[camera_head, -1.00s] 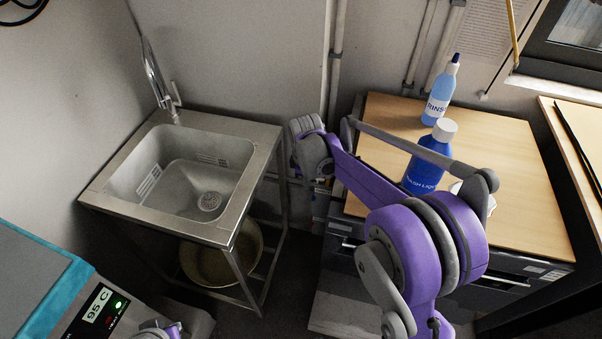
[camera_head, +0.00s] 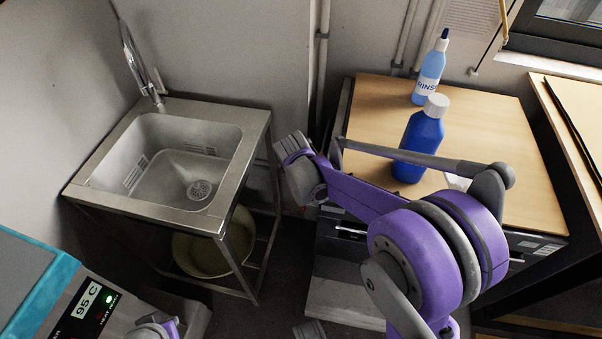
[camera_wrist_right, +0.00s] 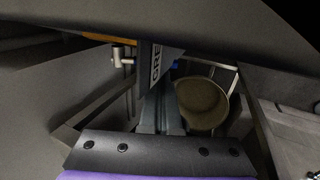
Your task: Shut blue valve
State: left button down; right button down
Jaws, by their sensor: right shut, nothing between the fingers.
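A small bit of blue (camera_wrist_right: 177,64) shows just past the fingertips in the right wrist view; it is mostly hidden, and I cannot tell whether it is the blue valve. No valve is clear in the head view. My right gripper (camera_wrist_right: 162,88) is shut and empty, pointing toward the pipework and the pail. In the head view my right arm crosses the middle right, and its fingers cannot be made out. A part of my left arm shows at the bottom left edge; its gripper is out of view.
A steel sink (camera_head: 125,212) stands on a frame at left, with a round pail (camera_head: 198,258) beneath; the pail also shows in the wrist view (camera_wrist_right: 203,102). A blue bottle (camera_head: 417,150) and a rinse bottle (camera_head: 430,75) stand on the wooden worktop (camera_head: 480,120).

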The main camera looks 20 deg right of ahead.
jog(key=shift+d, duration=0.1)
dwell(0.3)
jog(key=shift+r+p, duration=0.6)
jog(key=shift+r, duration=0.15)
